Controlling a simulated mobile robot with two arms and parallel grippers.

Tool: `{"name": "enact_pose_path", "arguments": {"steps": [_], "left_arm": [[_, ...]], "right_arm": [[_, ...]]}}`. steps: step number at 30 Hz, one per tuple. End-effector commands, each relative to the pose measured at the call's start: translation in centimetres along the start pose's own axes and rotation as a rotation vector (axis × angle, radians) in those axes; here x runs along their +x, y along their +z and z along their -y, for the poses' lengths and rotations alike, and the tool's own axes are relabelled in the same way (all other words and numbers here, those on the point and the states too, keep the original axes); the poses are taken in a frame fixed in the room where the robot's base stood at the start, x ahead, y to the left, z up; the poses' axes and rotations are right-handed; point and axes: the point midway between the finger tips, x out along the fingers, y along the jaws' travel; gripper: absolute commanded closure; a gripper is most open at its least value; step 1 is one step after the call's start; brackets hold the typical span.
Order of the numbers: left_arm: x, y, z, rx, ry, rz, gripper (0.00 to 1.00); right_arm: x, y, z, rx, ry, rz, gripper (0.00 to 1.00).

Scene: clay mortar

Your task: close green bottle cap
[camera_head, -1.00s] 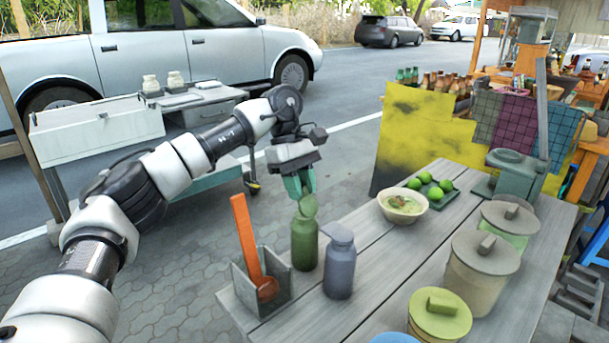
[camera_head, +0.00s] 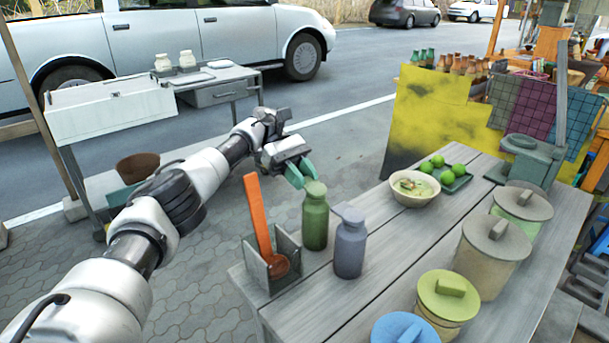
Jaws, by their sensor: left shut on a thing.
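The green bottle (camera_head: 314,225) stands upright on the near left part of the wooden table. Its green cap (camera_head: 315,188) sits over the bottle's mouth and looks nearly level; whether it is fully seated cannot be told. My left gripper (camera_head: 300,176) comes from the upper left, its teal fingers at the cap's left edge. It is shut on the cap, with the exact contact partly hidden. My right gripper is not in view.
A grey-blue bottle (camera_head: 350,245) stands close at the right of the green one. A grey holder with an orange ladle (camera_head: 258,222) stands at the left. A soup bowl (camera_head: 413,190), limes (camera_head: 438,162) and lidded jars (camera_head: 489,255) occupy the table farther right.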

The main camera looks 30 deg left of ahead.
Motion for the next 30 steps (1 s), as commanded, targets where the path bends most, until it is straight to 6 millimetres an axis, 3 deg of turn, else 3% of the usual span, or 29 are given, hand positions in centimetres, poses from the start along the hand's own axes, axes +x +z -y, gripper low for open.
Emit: {"name": "enact_pose_path", "arguments": {"steps": [21,22,27,30], "left_arm": [[0.09,-0.58,0.04,-0.003,-0.001,0.076,0.99],[0.09,-0.58,0.04,-0.003,-0.001,0.076,0.73],[0.09,-0.57,0.03,-0.003,-0.001,0.076,0.49],[0.1,-0.55,0.03,-0.003,-0.001,0.076,0.49]], "right_arm": [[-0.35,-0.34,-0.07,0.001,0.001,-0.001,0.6],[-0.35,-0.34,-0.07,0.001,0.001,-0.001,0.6],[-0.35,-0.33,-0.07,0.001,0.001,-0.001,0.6],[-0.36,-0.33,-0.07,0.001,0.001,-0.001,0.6]]}}
